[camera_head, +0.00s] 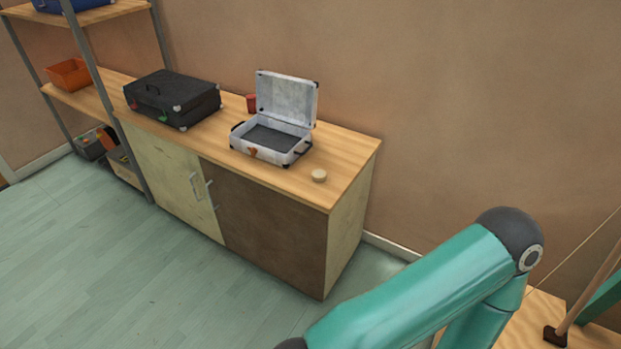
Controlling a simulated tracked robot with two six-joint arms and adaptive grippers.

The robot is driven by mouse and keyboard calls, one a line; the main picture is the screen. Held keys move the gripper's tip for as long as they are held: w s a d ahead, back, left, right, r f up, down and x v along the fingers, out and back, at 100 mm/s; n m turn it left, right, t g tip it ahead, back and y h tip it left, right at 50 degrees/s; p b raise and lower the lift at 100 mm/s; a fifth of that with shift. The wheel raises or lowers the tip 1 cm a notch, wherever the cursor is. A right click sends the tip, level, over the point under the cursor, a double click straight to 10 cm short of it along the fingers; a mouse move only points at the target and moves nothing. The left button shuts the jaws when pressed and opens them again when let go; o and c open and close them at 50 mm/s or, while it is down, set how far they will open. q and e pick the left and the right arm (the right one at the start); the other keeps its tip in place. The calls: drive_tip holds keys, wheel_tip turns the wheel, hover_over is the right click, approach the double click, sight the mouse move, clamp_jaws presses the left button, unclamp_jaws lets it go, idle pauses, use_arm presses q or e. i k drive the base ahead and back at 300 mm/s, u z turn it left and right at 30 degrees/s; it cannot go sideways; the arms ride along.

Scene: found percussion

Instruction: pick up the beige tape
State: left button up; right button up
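A small round beige tape (319,176) lies on the wooden top of the cabinet (345,162), near its right front corner. It is to the right of an open white case (272,150) and apart from it. A teal arm of mine fills the lower right of the view, with its dark joint uppermost. No gripper shows in this view, neither the left nor the right.
A closed black case (172,97) lies on the cabinet's left part. A red object (251,103) stands behind the white case. A shelf rack (85,103) with an orange bin (69,74) is at left. The floor before the cabinet is clear.

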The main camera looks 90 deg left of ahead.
sight(317, 176)
drive_tip(key=u, duration=0.1)
drive_tip(key=i, duration=0.25)
drive_tip(key=u, duration=2.9)
drive_tip(key=k, duration=0.4)
drive_tip(key=u, duration=0.35)
drive_tip(key=i, duration=1.5)
drive_tip(key=z, duration=0.4)
